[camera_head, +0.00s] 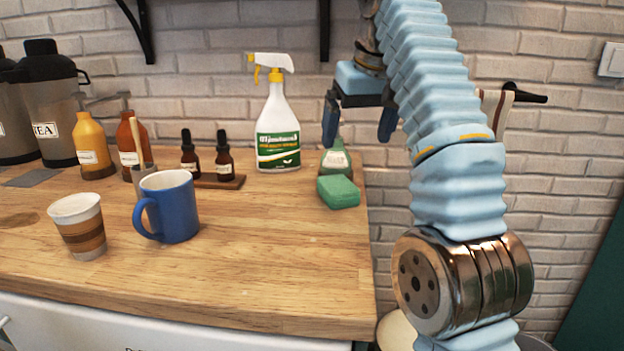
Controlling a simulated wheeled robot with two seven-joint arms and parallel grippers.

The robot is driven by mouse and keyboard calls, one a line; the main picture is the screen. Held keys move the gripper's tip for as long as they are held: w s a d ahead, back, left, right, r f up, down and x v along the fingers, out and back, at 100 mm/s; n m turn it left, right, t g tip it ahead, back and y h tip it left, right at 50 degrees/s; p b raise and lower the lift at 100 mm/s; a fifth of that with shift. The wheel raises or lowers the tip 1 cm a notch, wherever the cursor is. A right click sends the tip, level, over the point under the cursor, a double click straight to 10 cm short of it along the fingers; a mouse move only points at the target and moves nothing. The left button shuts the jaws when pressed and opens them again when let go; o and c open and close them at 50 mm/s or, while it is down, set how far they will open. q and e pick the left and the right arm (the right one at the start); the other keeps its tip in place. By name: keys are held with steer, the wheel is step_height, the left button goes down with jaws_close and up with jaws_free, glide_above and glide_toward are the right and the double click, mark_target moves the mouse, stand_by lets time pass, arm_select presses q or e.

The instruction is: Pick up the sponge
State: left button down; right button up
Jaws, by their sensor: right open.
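A green sponge (338,192) lies on the wooden counter near its right edge. It is in front of a green bottle. My right gripper (358,135) hangs at the upper right of the sponge in the picture, fingers pointing down. Its two dark fingers are spread apart with nothing between them. It appears apart from the sponge; its exact distance in depth is hard to tell. My left gripper is not in view.
The green bottle (336,160) stands just behind the sponge. A white spray bottle (277,125) is to its left. A blue mug (172,208) and paper cup (79,228) stand further left. The wooden counter (265,265) is clear in front of the sponge.

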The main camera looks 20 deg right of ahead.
mark_target(341, 187)
steer(key=x, duration=1.4)
steer(key=shift+w+a+r, duration=0.1)
steer(key=shift+w+r, duration=0.05)
steer(key=shift+w, duration=0.05)
steer(key=c, duration=1)
steer(key=shift+c, duration=0.7)
steer(key=shift+r, duration=0.1)
